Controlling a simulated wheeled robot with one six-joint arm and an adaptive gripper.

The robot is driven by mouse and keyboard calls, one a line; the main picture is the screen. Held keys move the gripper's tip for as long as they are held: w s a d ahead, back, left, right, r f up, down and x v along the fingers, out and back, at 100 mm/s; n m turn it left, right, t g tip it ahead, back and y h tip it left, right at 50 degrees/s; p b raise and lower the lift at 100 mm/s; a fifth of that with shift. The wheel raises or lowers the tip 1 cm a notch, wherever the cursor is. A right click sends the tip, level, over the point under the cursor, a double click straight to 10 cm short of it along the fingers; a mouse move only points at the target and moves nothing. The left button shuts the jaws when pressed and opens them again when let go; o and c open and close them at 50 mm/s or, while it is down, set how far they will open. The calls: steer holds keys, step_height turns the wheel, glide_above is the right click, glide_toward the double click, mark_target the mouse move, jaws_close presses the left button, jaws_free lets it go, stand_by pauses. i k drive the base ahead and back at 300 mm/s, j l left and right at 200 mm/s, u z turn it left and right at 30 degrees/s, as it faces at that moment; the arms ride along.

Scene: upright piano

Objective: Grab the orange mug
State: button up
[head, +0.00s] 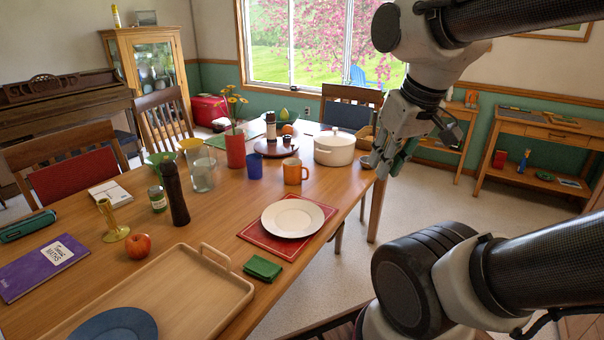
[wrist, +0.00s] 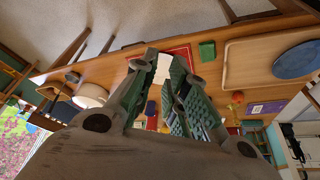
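The orange mug (head: 292,173) stands upright on the wooden table, behind the white plate (head: 293,218), with its handle toward the right. A blue cup (head: 255,165) stands close to its left. My gripper (head: 382,163) is raised near the table's right edge, to the right of the mug and apart from it. In the wrist view my gripper (wrist: 166,62) has its two green-padded fingers apart with nothing held between them. The white plate shows beyond the gap. I cannot make out the mug in the wrist view; the fingers cover much of the table there.
A white pot (head: 334,148) stands behind and right of the mug. A red vase (head: 235,150) with flowers and a glass pitcher (head: 202,174) are to the left. A tray (head: 165,292), a dark bottle (head: 174,194) and a green cloth (head: 262,268) are nearer.

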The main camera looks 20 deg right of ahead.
mark_target(292, 167)
steer(key=z, duration=0.35)
steer(key=i+l+u, duration=0.1)
steer(key=u, duration=0.65)
steer(key=i+l+u, duration=0.15)
steer(key=l+u, duration=0.2)
steer(key=l, duration=0.4)
steer(key=l+u, duration=0.35)
steer(key=l, duration=1.1)
steer(key=i+l, duration=0.1)
steer(key=l, duration=0.5)
